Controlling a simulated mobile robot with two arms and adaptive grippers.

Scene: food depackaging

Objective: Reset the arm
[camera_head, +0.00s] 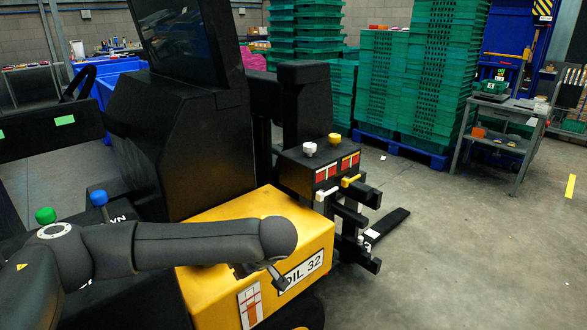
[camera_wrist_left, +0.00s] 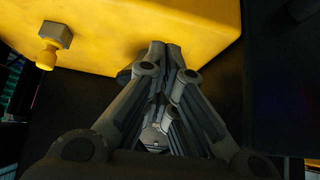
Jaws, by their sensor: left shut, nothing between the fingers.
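My left arm (camera_head: 150,245) comes in from the left, bent across the front of a yellow-and-black machine (camera_head: 221,232) with "OIL 32" lettering. My left gripper (camera_head: 284,284) is small and partly hidden behind the arm's rounded end, beside the lettered face. In the left wrist view the left gripper (camera_wrist_left: 163,48) is shut and empty, its fingertips together in front of the yellow body (camera_wrist_left: 120,22). I cannot tell whether they touch it. My right gripper is not in view.
The machine has knobs, levers and a low black fork (camera_head: 387,226) sticking out to the right. Stacked green crates (camera_head: 440,75) stand on a blue pallet (camera_head: 422,153) behind. A grey table (camera_head: 512,113) is at the back right. The concrete floor (camera_head: 460,260) at right is open.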

